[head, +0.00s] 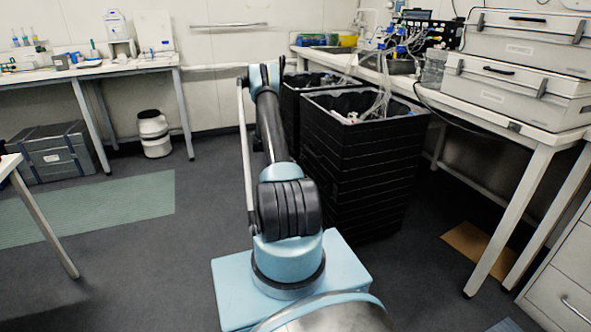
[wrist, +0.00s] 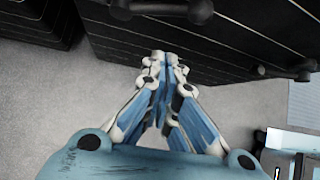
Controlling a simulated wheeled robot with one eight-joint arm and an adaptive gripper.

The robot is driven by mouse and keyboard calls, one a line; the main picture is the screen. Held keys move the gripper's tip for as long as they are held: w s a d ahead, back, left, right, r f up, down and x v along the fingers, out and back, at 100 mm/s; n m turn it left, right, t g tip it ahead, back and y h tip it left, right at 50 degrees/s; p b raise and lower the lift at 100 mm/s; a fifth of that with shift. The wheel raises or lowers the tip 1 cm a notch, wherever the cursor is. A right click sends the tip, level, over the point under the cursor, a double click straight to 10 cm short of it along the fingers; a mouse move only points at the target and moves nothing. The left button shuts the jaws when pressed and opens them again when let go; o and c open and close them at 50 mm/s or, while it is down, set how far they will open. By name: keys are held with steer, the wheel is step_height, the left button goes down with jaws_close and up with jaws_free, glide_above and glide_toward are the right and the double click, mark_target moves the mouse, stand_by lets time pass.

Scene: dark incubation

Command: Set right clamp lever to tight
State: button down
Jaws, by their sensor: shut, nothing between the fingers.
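My gripper (wrist: 166,62) is shut and empty in the wrist view, its blue and white fingers meeting at the tips. In that view it hangs over grey floor beside black ribbed walls. It touches nothing that I can see. In the head view my arm reaches forward in front of the black bins, and I cannot make out the gripper there. I cannot identify a right clamp lever in either view. The equipment at the back of the right bench is too small and cluttered to tell any lever or its setting.
Tall black bins (head: 357,165) with tubing stand right of my arm. The right bench (head: 480,124) carries pale cases (head: 511,90) and bottles. A left bench (head: 95,70), a white bucket (head: 154,134) and a dark case (head: 50,152) stand beyond open floor on the left.

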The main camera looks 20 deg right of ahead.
steer(key=shift+w+a+r, duration=0.4)
steer(key=shift+a+r, duration=0.3)
steer(key=shift+w+a+r, duration=0.35)
steer(key=shift+a+r, duration=0.3)
steer(key=shift+r, duration=0.05)
